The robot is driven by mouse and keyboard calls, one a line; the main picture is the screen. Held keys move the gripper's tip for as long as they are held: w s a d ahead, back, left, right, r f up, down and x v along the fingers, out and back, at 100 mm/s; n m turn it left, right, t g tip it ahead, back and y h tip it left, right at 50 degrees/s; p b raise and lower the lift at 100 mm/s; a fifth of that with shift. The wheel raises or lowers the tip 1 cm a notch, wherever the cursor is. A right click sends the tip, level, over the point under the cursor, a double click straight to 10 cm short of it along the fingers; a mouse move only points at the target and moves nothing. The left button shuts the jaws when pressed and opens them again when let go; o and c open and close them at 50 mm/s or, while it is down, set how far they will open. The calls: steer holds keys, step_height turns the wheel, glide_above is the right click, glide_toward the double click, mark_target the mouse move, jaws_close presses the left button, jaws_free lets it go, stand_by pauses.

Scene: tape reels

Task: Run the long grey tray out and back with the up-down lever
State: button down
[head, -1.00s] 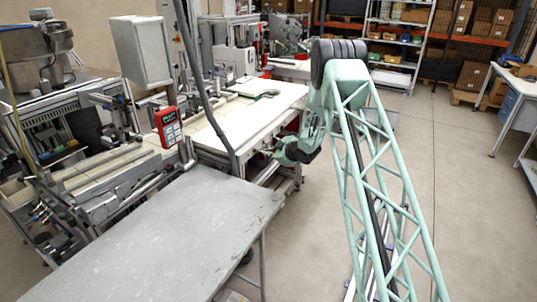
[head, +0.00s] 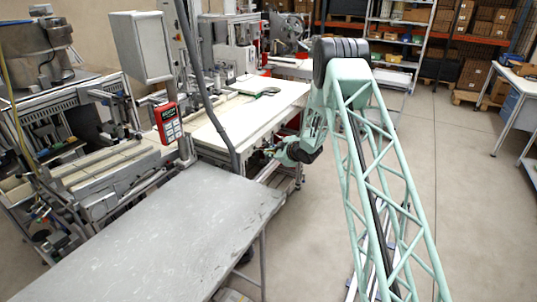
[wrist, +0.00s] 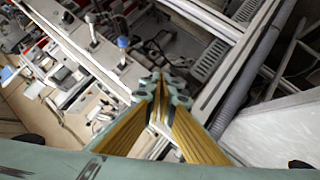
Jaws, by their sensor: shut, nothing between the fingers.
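My gripper (wrist: 160,80) is shut and empty, its yellow fingers meeting at the tips in the wrist view. In the head view my gripper (head: 270,152) is small, at the front side of the white-topped bench. A lever with a blue knob (wrist: 122,42) stands on a panel up and left of the fingertips, apart from them. A second lever with a pale knob (wrist: 90,18) is farther up-left. I cannot tell which is the up-down lever. A long grey flat surface (head: 150,240), possibly the tray, spans the lower left of the head view.
The white bench top (head: 245,115) lies behind the gripper. A red hand pendant (head: 168,122) hangs at the left machine. A grey corrugated hose (wrist: 245,85) and metal rails pass right of the fingers. The floor (head: 460,190) to the right is open.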

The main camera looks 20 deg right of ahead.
steer(key=shift+f, duration=0.2)
steer(key=shift+r, duration=0.9)
steer(key=shift+s+r, duration=0.1)
stand_by(0.4)
steer(key=s+f+v, duration=0.1)
steer(key=f+v, duration=0.1)
steer(key=v, duration=1)
steer(key=shift+s, duration=0.45)
steer(key=shift+r, duration=0.2)
